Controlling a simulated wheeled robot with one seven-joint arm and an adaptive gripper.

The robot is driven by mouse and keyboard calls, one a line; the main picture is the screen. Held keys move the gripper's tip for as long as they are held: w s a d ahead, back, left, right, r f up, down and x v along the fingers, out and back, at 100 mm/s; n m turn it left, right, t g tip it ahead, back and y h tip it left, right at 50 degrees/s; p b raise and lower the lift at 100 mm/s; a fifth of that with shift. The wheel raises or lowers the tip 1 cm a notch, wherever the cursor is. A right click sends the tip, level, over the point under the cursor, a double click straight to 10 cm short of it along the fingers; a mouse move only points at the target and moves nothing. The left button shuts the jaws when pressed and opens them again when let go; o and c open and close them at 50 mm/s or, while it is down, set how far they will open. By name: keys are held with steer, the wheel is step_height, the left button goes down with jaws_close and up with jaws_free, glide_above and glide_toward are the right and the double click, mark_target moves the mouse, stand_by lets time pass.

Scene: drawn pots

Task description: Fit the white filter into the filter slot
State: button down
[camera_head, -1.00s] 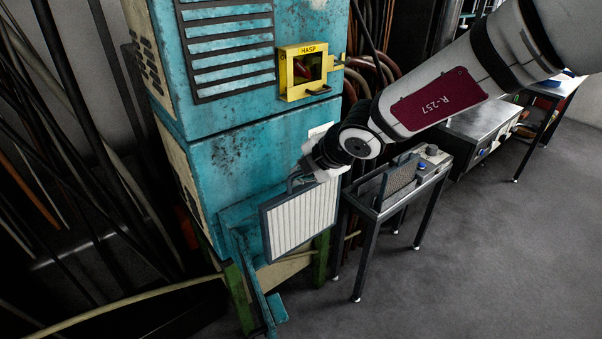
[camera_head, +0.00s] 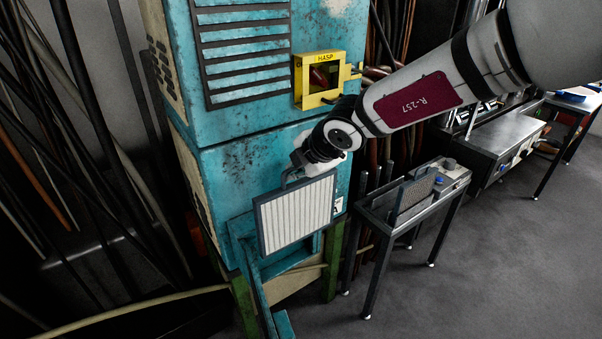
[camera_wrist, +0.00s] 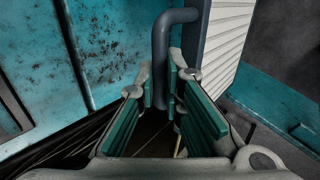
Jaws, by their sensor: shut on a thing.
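The white filter (camera_head: 312,210) is a pleated panel in a dark frame, held upright in front of the teal cabinet's lower part. My gripper (camera_head: 297,174) is at its upper left, shut on the filter's handle. In the wrist view the gripper's green-padded fingers (camera_wrist: 168,92) close around the dark bent handle (camera_wrist: 161,45), with the pleated filter (camera_wrist: 222,40) to the right. The filter slot appears to be the opening low in the cabinet; the filter hides most of it, and only its lower part (camera_head: 312,246) shows. The filter looks apart from the opening.
A teal door (camera_head: 262,285) hangs open at the cabinet's lower left. A yellow HASP box (camera_head: 318,78) sticks out above. Cables crowd the left; floor is free at right.

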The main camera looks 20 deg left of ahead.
steer(key=w+a+b, duration=0.3)
steer(key=w+a, duration=0.3)
steer(key=a, duration=0.1)
steer(key=shift+a, duration=0.2)
stand_by(0.6)
steer(key=shift+w, duration=0.1)
steer(key=shift+r+p, duration=0.1)
steer(key=shift+p, duration=0.65)
stand_by(1.4)
steer(key=shift+f, duration=0.2)
steer(key=shift+f+p, duration=0.6)
steer(key=shift+f, duration=2.1)
steer(key=shift+f+p, duration=0.95)
steer(key=shift+f, duration=1.7)
